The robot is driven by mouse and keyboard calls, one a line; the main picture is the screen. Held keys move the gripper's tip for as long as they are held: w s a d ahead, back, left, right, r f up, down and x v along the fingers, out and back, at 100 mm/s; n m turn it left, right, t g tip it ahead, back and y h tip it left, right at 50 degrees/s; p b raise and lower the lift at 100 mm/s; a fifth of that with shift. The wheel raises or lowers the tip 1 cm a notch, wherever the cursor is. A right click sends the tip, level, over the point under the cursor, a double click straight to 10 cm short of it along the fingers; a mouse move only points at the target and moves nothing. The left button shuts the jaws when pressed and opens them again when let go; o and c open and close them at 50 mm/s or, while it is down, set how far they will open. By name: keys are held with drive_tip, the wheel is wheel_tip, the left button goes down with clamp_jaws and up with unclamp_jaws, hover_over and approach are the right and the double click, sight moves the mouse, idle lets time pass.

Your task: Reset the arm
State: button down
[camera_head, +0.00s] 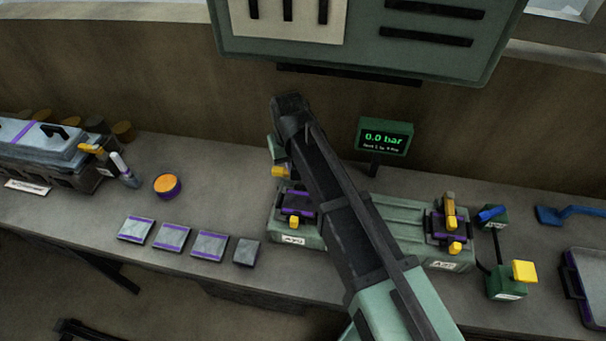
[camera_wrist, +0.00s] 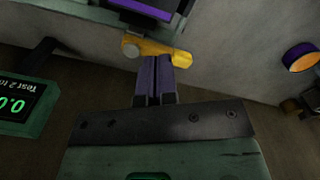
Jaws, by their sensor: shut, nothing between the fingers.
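My gripper (camera_wrist: 154,62) shows in the wrist view with its two dark purple fingers shut together and nothing between them. A yellow lever (camera_wrist: 168,54) lies right by the fingertips; I cannot tell whether they touch. In the head view my arm reaches up and left across the bench, over a green fixture (camera_head: 397,213), and hides part of it. The gripper's fingers are not clear there. A yellow part (camera_head: 280,172) shows just left of my arm, behind the fixture's left purple-and-black clamp (camera_head: 297,203).
A pressure display (camera_head: 384,138) reads 0.0 bar. Several square plates (camera_head: 172,237) lie along the front edge. An orange-topped purple cup (camera_head: 167,185) stands left. A yellow-topped green box (camera_head: 506,284), a blue tool (camera_head: 568,214) and a tray (camera_head: 566,277) are right. A green board (camera_head: 365,62) hangs above.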

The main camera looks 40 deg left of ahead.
idle(0.3)
drive_tip(key=w+d+m, duration=0.3)
drive_tip(key=d+m, duration=0.1)
drive_tip(key=d, duration=1.4)
drive_tip(key=w+d+m, duration=0.3)
drive_tip(key=d, duration=1.5)
drive_tip(key=w+d+m, duration=0.3)
drive_tip(key=d+m, duration=0.1)
drive_tip(key=d, duration=1.4)
drive_tip(key=shift+d+m, duration=0.3)
drive_tip(key=shift+d, duration=0.1)
